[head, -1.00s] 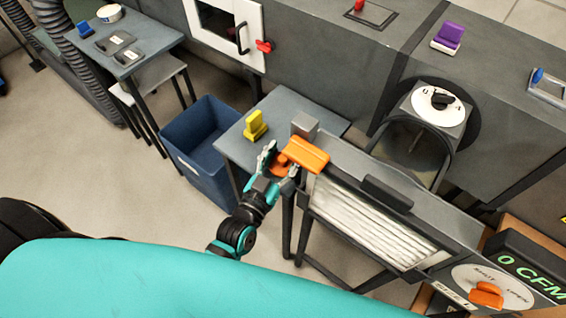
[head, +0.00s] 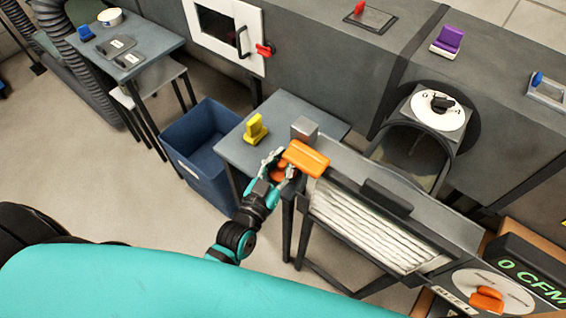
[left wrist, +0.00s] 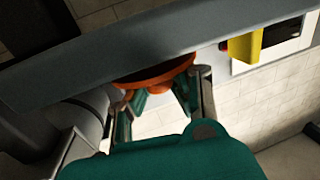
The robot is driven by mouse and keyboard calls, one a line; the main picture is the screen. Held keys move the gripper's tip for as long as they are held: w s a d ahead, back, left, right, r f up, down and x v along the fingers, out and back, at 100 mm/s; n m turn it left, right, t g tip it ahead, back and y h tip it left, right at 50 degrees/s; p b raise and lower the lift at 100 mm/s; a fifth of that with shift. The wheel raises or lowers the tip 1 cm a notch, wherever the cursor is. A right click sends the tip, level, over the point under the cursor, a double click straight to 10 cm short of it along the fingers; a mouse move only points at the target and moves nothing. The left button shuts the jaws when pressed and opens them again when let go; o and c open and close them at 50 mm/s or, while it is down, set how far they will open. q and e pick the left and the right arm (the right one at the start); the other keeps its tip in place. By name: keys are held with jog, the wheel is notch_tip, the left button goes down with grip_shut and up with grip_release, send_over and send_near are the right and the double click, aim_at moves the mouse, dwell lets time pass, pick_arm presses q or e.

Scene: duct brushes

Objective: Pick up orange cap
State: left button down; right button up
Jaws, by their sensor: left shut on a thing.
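My right gripper is not in view.
A yellow brush-like piece (head: 256,129) stands on the small table (head: 232,148). A blue bin (head: 199,140) is on the floor to its left. A framed filter unit (head: 365,225) stands close on the right. An orange knob (head: 487,299) is on a dial at lower right.

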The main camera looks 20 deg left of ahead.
aim_at(283, 162)
pick_arm(q)
jog(key=shift+r+p, duration=0.4)
jog(key=shift+r, duration=1.6)
jog(key=s+d+r, duration=0.1)
jog(key=s+d, duration=0.2)
jog(key=s, duration=1.2)
jog(key=shift+s+b, duration=0.35)
jog(key=c, duration=2.1)
grip_release()
jog(key=o, duration=1.7)
jog(key=shift+s, duration=0.1)
